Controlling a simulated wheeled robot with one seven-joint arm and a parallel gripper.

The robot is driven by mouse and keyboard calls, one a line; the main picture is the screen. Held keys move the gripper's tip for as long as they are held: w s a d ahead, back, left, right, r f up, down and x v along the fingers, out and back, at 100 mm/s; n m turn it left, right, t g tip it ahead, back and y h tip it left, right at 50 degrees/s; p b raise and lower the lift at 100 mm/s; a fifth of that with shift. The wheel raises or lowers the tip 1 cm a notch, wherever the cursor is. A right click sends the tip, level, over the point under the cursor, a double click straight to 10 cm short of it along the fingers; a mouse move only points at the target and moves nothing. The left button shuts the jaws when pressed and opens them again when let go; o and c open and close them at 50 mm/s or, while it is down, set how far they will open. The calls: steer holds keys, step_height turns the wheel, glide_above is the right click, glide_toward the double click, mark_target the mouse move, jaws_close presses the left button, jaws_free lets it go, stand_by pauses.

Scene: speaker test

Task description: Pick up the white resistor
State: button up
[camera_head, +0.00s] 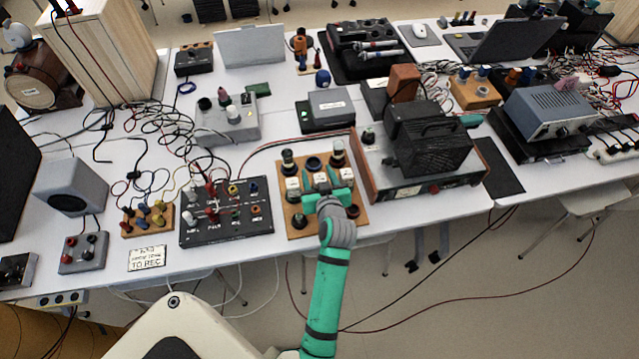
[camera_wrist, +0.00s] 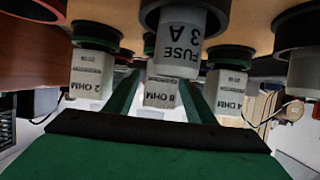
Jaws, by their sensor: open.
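Three white resistor blocks sit in a row on a wooden board (camera_head: 290,208). In the wrist view, upside-down print marks the 8 OHM resistor (camera_wrist: 161,92), the 2 OHM resistor (camera_wrist: 88,75) and the 4 OHM resistor (camera_wrist: 228,93). My gripper (camera_wrist: 160,95) is open, with one teal finger on each side of the 8 OHM block. I cannot tell whether the fingers touch it. In the head view my gripper (camera_head: 325,195) is over the board, just in front of the middle block (camera_head: 320,179).
A white fuse marked 3 A (camera_wrist: 178,42) is close by. Black terminals stand on the board. A black panel with knobs (camera_head: 228,222) lies to the left. A wooden-sided device (camera_head: 402,191) with a black box on it (camera_head: 428,140) stands close on the right.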

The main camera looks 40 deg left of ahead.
steer(key=shift+w+a+f, duration=0.2)
steer(key=shift+w+a, duration=0.1)
steer(key=shift+a, duration=0.05)
steer(key=c, duration=1.2)
steer(key=shift+r, duration=0.2)
